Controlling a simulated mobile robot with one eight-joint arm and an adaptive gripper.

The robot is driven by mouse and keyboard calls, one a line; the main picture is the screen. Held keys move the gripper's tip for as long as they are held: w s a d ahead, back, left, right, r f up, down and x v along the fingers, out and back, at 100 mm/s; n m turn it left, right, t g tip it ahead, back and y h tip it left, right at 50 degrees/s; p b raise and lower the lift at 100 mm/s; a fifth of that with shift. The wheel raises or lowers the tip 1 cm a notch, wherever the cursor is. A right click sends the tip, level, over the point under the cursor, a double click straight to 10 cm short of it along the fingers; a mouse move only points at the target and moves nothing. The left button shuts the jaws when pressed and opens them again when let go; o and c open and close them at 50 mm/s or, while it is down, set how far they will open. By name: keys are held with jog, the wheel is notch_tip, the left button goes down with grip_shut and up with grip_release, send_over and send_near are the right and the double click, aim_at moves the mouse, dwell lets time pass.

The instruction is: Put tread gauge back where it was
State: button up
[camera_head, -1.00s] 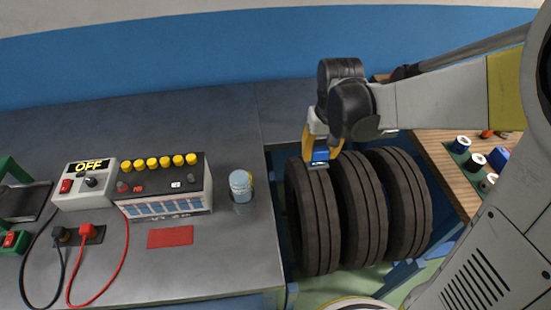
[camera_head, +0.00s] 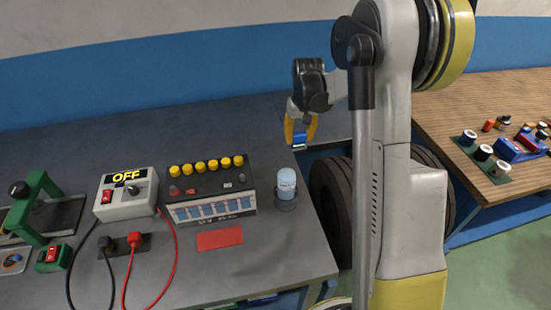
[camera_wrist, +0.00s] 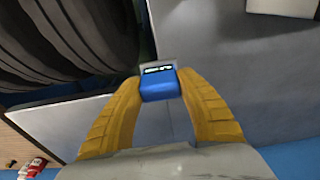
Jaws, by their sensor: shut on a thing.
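The tread gauge (camera_wrist: 159,86) is a small blue block with a pale top and a dark display. In the wrist view my gripper (camera_wrist: 160,88) has its two yellow fingers closed on its sides. In the head view the gauge (camera_head: 299,139) shows as a small blue patch below my gripper (camera_head: 300,133). They hang in the air near the grey bench's right end, above and left of the tires. Where the gauge was before cannot be told from these frames.
Black tires (camera_head: 331,190) stand right of the grey bench (camera_head: 270,262), partly hidden by my arm. On the bench are a clear jar (camera_head: 286,185), a box with yellow knobs (camera_head: 208,190), an OFF switch box (camera_head: 125,193) and cables. A wooden table (camera_head: 450,115) at right holds several small items.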

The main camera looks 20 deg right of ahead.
jog(key=a+f, duration=0.1)
jog(key=w+a+f+b, duration=0.1)
jog(key=a, duration=0.1)
jog(key=w+a+f, duration=0.1)
jog(key=a, duration=0.1)
jog(key=shift+w+f, duration=0.2)
jog(key=shift+a+f, duration=0.15)
jog(key=shift+f, duration=0.05)
jog(key=shift+f+b, duration=0.9)
jog(key=shift+f, duration=0.9)
jog(key=shift+f, duration=0.15)
jog(key=o, duration=1.2)
